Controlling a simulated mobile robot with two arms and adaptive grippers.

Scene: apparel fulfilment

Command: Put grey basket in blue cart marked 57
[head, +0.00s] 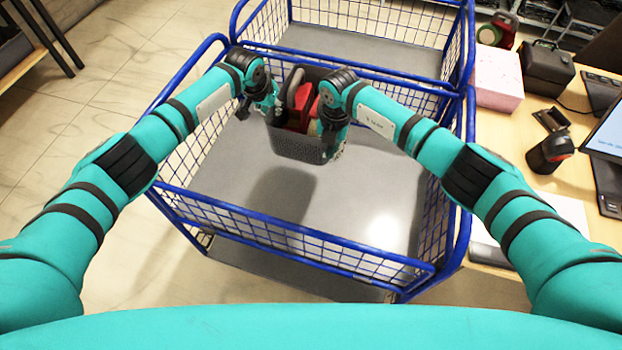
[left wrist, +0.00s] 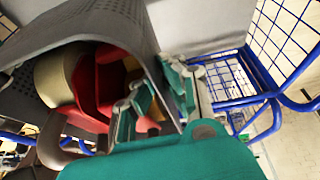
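The grey basket (head: 305,149) hangs between my two grippers inside the near blue wire cart (head: 300,232), toward its back side. Its shadow lies apart from it on the cart's grey deck, so it looks raised. Red, beige and dark items show in it. My left gripper (head: 268,107) is at the basket's left rim. In the left wrist view, the fingers (left wrist: 150,105) close over the rim of the perforated basket wall (left wrist: 105,30). My right gripper (head: 333,140) is at the right rim, its fingertips partly hidden. No number is readable on the cart.
A second blue cart (head: 365,48) stands directly behind the near one. A desk at the right holds a pink box (head: 497,78), a black device (head: 547,68), a scanner (head: 550,152) and a screen. The front of the near cart's deck is clear.

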